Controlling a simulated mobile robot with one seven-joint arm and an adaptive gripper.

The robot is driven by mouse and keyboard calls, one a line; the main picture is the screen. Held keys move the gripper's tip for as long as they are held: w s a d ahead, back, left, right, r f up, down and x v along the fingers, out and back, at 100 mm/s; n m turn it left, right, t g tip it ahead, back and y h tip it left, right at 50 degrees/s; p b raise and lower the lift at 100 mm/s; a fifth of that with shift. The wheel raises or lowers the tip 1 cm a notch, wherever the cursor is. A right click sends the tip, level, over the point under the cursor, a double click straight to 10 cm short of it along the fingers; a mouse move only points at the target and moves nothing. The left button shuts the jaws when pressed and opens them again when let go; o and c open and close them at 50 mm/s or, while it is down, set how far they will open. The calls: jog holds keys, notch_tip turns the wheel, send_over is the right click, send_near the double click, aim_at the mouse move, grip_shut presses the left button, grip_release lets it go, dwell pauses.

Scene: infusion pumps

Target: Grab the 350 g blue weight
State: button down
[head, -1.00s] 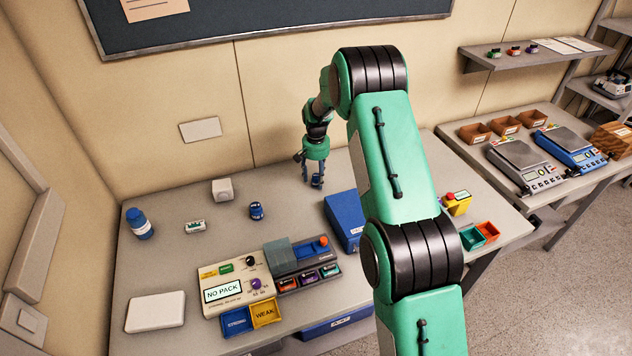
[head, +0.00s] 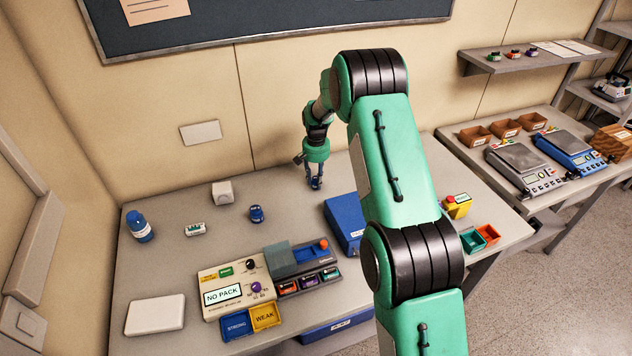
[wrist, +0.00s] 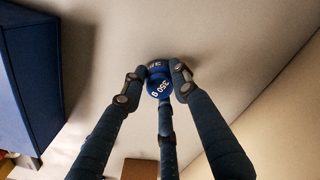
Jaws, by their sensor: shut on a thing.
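The blue weight (wrist: 158,87), marked 350, stands on the grey tabletop in the wrist view. My gripper (wrist: 160,78) has its dark fingers closed around the weight's upper part, with fingertips against its sides. In the head view my gripper (head: 315,182) points down at the back of the table, left of my green arm. There the weight is mostly hidden by the fingers, and I cannot tell any gap beneath it.
A blue box (head: 343,222) stands close in front of my gripper, and its side also shows in the wrist view (wrist: 30,75). Another small blue object (head: 256,213) and a white block (head: 222,193) lie left. A "NO PACK" console (head: 228,290) is at the front.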

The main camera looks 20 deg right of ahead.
aim_at(316, 177)
notch_tip(316, 177, up, 10)
jog(key=shift+f+p, duration=0.1)
jog(key=shift+p, duration=0.65)
